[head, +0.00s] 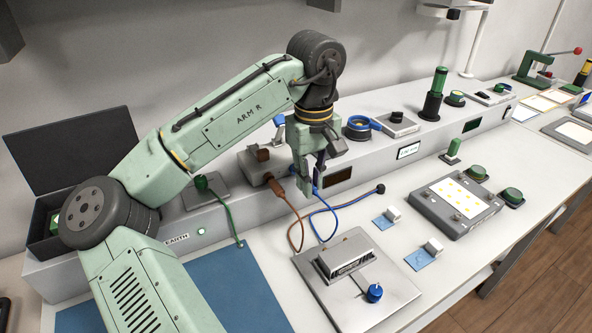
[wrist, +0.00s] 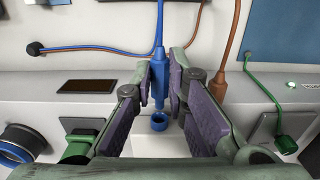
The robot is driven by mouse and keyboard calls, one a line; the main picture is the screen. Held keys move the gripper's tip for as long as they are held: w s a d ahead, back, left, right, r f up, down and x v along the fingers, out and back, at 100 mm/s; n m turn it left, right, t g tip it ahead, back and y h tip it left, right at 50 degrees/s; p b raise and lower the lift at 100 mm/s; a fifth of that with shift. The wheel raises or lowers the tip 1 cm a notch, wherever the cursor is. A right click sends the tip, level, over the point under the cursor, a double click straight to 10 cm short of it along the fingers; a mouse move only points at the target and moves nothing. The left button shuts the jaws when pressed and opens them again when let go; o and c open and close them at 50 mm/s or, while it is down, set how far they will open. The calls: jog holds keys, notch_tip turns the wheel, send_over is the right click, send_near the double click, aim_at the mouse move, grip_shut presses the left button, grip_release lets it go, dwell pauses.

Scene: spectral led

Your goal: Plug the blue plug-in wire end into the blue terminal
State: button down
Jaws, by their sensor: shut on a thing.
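The blue plug-in wire end (wrist: 158,80) is between the purple-padded fingers of my gripper (wrist: 170,82), which is shut on it. In the wrist view its tip points at the blue terminal (wrist: 159,121), a small round socket, with a small visible gap between them in the picture. The terminal is hidden behind my gripper (head: 312,180) in the head view. The blue wire (head: 334,213) runs from my gripper down to the bench and across to a black socket (head: 380,188).
A brown wire (head: 290,213) and a green wire (head: 229,215) run close by on the left. A dark display window (wrist: 87,86) lies beside the terminal. A metal fixture with a blue knob (head: 375,292) stands in front on the bench. A blue mat (head: 215,290) lies at the left.

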jog(key=shift+w, duration=0.15)
dwell(0.6)
jog(key=shift+w+a, duration=0.65)
jog(key=shift+w, duration=0.25)
jog(key=c, duration=1.5)
grip_release()
notch_tip(320, 180, up, 12)
jog(key=shift+r, duration=0.1)
